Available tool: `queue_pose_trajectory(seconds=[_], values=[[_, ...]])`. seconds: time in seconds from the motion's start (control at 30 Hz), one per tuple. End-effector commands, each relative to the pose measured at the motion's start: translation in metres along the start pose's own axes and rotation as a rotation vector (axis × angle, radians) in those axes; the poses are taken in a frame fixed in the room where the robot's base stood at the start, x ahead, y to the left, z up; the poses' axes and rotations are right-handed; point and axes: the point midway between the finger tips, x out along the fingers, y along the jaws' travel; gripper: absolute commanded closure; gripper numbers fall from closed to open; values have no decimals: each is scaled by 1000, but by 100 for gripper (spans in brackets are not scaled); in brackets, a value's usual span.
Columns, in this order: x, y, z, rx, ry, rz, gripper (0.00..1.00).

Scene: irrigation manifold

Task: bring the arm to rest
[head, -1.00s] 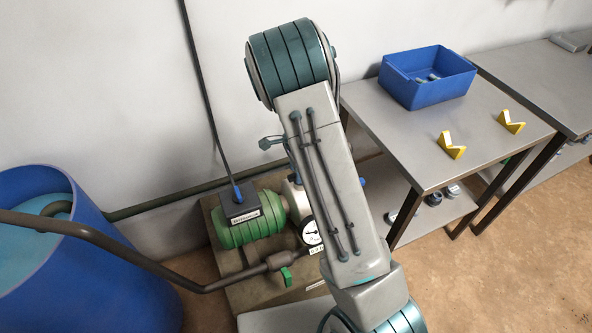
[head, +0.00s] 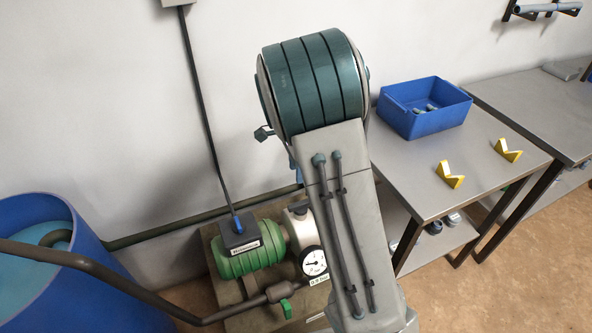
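My own arm rises through the middle of the head view, with its large teal-banded joint at the top and a grey link below it. My gripper is not in view, so I cannot see whether it holds anything. The arm stands in front of the wall and hides the left edge of the grey table (head: 425,190) and part of the pump assembly. The green pump (head: 248,262) with its dark top box sits behind and to the left of the arm. A pressure gauge (head: 313,262) shows just left of the arm link.
A blue water barrel (head: 120,290) stands at the left, with a dark pipe (head: 95,264) crossing in front of it. The table holds a blue bin (head: 425,120) with small grey parts and two yellow V-shaped holders (head: 449,175). Brown floor is free at the lower right.

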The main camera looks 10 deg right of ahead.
Motion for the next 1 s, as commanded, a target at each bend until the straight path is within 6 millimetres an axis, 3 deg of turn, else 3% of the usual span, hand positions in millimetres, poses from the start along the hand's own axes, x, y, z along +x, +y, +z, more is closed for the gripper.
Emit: queue_pose_trajectory(seconds=[0.37,0.47,0.7,1.0], values=[[-1,0,0,-2,-1,-1,61],[-17,13,0,-72,-22,-16,61],[-69,70,4,-395,-64,-83,61],[-118,151,13,-853,-14,-172,61]])
